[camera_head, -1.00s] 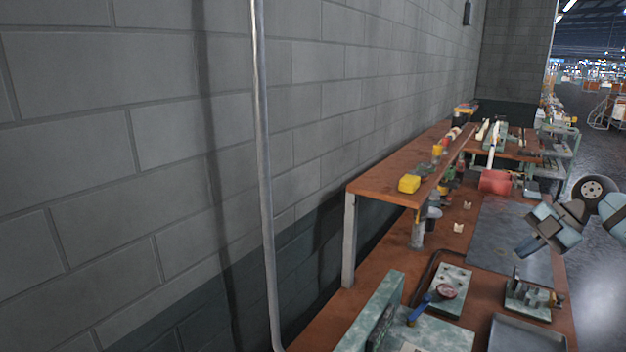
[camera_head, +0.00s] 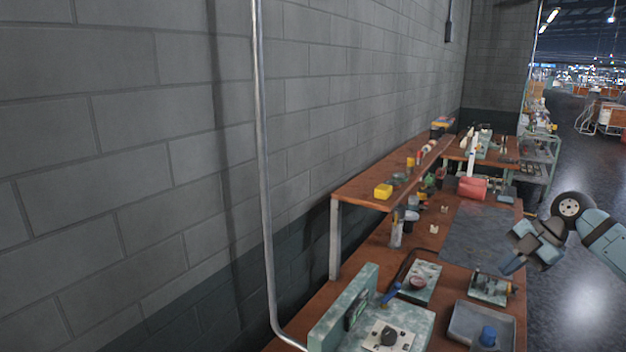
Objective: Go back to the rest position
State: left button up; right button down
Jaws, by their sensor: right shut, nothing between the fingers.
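My right gripper (camera_head: 512,266) shows at the right of the head view, at the end of my blue-grey arm. It is shut and empty, above the right edge of the workbench and beside the dark mat (camera_head: 478,236). It touches nothing that I can make out. My left gripper is out of view.
A grey tray (camera_head: 462,325) and a green-grey fixture (camera_head: 343,312) are near. Open floor (camera_head: 572,310) lies to the right.

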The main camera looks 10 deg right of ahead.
jog(key=s+a+f+m+h, duration=0.1)
jog(key=s+a+f+m, duration=0.2)
jog(key=s+a+f, duration=0.5)
jog(key=s+a+f+m+h, duration=0.1)
jog(key=s+a+f+m, duration=0.25)
jog(key=a+f, duration=0.75)
jog(key=s+a+f+m+h, duration=0.1)
jog(key=s+a+f+m, duration=0.15)
jog(key=s, duration=0.25)
jog(key=s+a+f+m, duration=0.1)
jog(key=s+f+m, duration=0.2)
jog(key=s, duration=0.3)
jog(key=s+d+r+m+t+h, duration=0.1)
jog(key=s+r+m+h, duration=0.15)
jog(key=s+m, duration=0.7)
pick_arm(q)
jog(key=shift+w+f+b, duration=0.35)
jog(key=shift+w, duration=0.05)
pick_arm(e)
jog(key=w+a+f+n+t+y, duration=0.1)
jog(key=w+a+f+t, duration=0.1)
jog(key=f, duration=0.5)
jog(key=w+a+f+n+t+y, duration=0.1)
jog(key=a+f+t, duration=0.3)
jog(key=f, duration=0.3)
jog(key=shift+w+f+t, duration=0.35)
jog(key=shift+w+t, duration=0.05)
jog(key=shift+t, duration=0.5)
